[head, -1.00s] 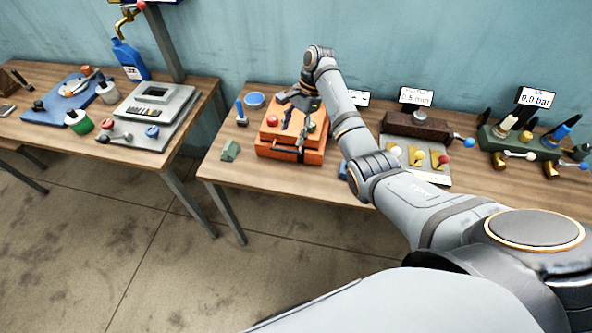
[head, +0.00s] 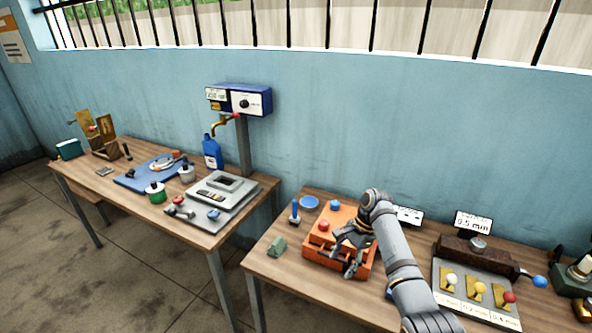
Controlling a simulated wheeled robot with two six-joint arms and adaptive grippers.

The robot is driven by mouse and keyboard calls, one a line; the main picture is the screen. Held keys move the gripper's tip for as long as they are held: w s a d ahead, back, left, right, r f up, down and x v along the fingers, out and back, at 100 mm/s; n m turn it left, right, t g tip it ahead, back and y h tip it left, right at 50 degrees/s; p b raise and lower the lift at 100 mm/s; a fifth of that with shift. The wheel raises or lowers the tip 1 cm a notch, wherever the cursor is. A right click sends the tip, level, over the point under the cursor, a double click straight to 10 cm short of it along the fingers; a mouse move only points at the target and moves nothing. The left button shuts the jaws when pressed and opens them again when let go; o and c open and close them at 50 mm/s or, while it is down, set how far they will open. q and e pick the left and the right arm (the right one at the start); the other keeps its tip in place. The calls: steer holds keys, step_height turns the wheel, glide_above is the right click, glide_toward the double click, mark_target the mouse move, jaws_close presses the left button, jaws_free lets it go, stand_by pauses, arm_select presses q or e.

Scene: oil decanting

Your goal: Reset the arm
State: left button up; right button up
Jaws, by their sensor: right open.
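My right arm (head: 400,265) comes in from the lower right and reaches over the right-hand table. Its gripper (head: 352,262) points down over the front right part of the orange box (head: 318,245). The jaws are open, with nothing seen between them. I cannot tell whether the fingertips touch the box. A red knob (head: 323,225) and a blue one (head: 335,205) show on the box top. The gripper and wrist hide part of its right side. My left gripper is not in view.
A plate with coloured knobs (head: 475,290) lies right. The left table (head: 130,197) holds a blue bottle (head: 212,152) under a tap and a grey scale-like device (head: 220,190). A gap separates the tables.

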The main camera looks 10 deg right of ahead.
steer(key=s+d+f+n+t+h, duration=0.25)
steer(key=s+f+n, duration=0.55)
steer(key=s, duration=0.4)
steer(key=s+r+n+t+h, duration=0.15)
steer(key=s+n, duration=0.25)
steer(key=s, duration=0.4)
steer(key=s+r+n+t+h, duration=0.1)
steer(key=s+r+n, duration=0.2)
steer(key=s, duration=0.5)
step_height(320, 180, down, 30)
steer(key=s+d+g+b, duration=0.2)
steer(key=d+b, duration=0.1)
steer(key=b, duration=0.1)
steer(key=s+f+g+b, duration=0.1)
steer(key=s+f+b, duration=0.1)
steer(key=s+f, duration=1.6)
steer(key=shift+s+d+f, duration=0.2)
steer(key=shift+d+f, duration=0.15)
steer(key=shift+d, duration=0.05)
